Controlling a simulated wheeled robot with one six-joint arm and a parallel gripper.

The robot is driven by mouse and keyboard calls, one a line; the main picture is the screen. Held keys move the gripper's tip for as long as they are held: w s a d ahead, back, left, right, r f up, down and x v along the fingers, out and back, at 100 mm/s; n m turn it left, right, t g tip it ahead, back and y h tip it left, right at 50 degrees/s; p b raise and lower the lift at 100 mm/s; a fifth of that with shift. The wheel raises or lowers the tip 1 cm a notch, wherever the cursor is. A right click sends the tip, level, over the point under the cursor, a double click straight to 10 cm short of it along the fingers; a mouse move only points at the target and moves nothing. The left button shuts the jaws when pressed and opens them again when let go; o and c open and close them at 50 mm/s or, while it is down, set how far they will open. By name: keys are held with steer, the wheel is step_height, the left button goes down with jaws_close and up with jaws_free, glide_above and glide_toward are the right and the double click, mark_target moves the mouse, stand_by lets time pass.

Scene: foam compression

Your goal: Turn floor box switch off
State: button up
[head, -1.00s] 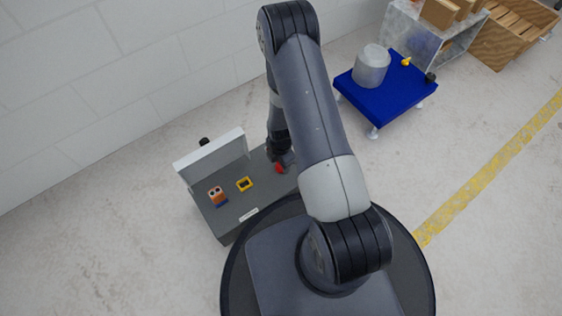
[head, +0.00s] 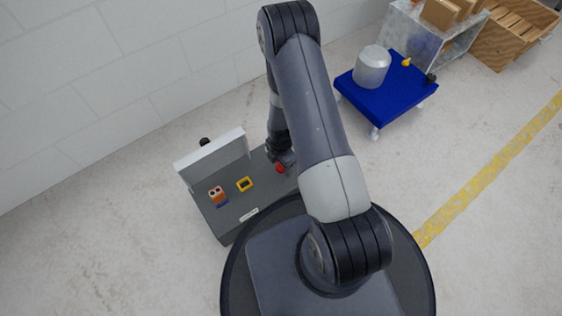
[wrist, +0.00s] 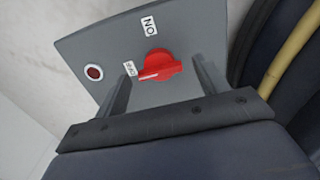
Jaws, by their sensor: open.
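The grey floor box (head: 232,219) stands by the wall in the head view, with a raised white lid (head: 212,156). Its red rotary switch (head: 281,168) is at the right, partly hidden by my wrist. In the wrist view the red switch (wrist: 168,66) sits on a grey panel, with an ON label (wrist: 149,26) above and an OFF label (wrist: 130,68) at its left. The knob's white mark points left, toward OFF. My gripper (wrist: 162,70) is open, with one finger on each side of the knob. I cannot tell whether they touch it.
A round red lamp (wrist: 94,72) is left of the switch. The box top carries an orange part (head: 218,196) and a yellow frame (head: 245,184). A blue trolley (head: 386,99) with a metal pot (head: 372,67) stands right on open floor.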

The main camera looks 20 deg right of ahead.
step_height(320, 180, up, 11)
steer(key=p, duration=0.4)
steer(key=shift+p, duration=0.35)
steer(key=shift+f, duration=0.1)
step_height(320, 180, down, 11)
steer(key=b, duration=0.5)
steer(key=shift+f, duration=0.1)
steer(key=shift+r, duration=0.2)
